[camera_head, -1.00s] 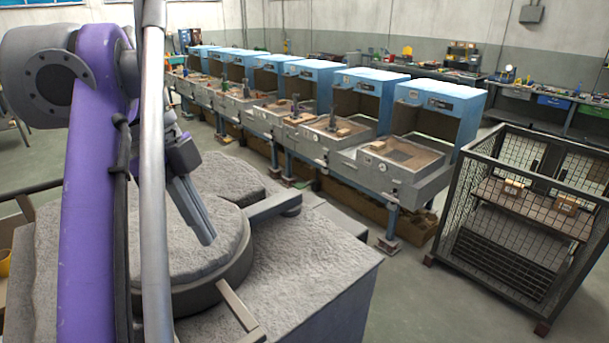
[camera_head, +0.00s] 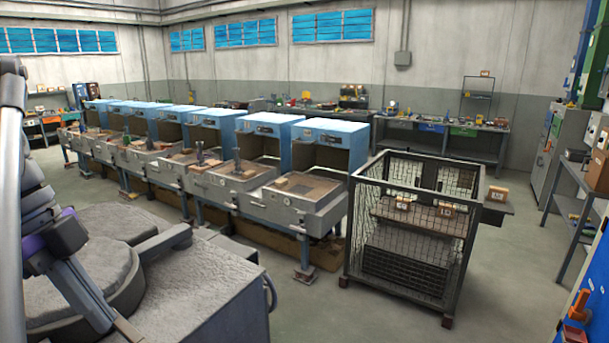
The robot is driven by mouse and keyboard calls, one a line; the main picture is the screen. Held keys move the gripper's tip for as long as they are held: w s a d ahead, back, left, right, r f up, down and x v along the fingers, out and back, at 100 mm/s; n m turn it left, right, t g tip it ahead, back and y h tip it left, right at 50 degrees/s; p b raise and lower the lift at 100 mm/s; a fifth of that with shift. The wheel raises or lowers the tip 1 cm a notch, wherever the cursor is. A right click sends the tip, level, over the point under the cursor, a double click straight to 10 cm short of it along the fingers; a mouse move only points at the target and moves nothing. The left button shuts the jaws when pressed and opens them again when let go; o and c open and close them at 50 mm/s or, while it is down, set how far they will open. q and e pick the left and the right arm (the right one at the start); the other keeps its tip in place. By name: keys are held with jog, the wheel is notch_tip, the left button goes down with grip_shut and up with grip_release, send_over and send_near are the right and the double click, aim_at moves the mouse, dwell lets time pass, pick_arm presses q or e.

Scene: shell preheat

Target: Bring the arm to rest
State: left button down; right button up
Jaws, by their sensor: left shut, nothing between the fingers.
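My left arm comes in at the left edge, with its pale tube and dark links close to the camera. My left gripper (camera_head: 98,312) is at the lower left, its dark fingers pointing down and to the right. The fingers are together and hold nothing. They show in front of a round, rough grey pad in a dark ring (camera_head: 128,294) on a grey block (camera_head: 215,295). I cannot tell whether the fingertips touch it. My right gripper is out of view.
A row of blue-hooded work stations (camera_head: 330,138) runs across the middle. A wire mesh cage (camera_head: 415,215) with small boxes on its shelf stands right of centre. Benches line the back wall and a shelf rack (camera_head: 585,215) stands at right. Floor (camera_head: 515,275) right of the cage is clear.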

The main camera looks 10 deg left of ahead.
pick_arm(q)
jog(key=w+d+f+n+t+y, duration=0.1)
jog(key=w+d+f+n, duration=0.2)
jog(key=f, duration=0.5)
jog(key=w+f+n+y, duration=0.2)
jog(key=w+f+n, duration=0.15)
jog(key=f, duration=0.45)
jog(key=s+d+f+n+t, duration=0.1)
jog(key=d+f+n, duration=0.3)
jog(key=f, duration=0.6)
jog(key=s+d+f+n+t, duration=0.1)
jog(key=d+f+n+t, duration=0.2)
jog(key=f, duration=0.8)
jog(key=d+n, duration=0.2)
jog(key=d, duration=0.1)
jog(key=shift+s+d+t+y, duration=0.2)
jog(key=shift+d+t+y, duration=0.1)
jog(key=shift+y, duration=0.1)
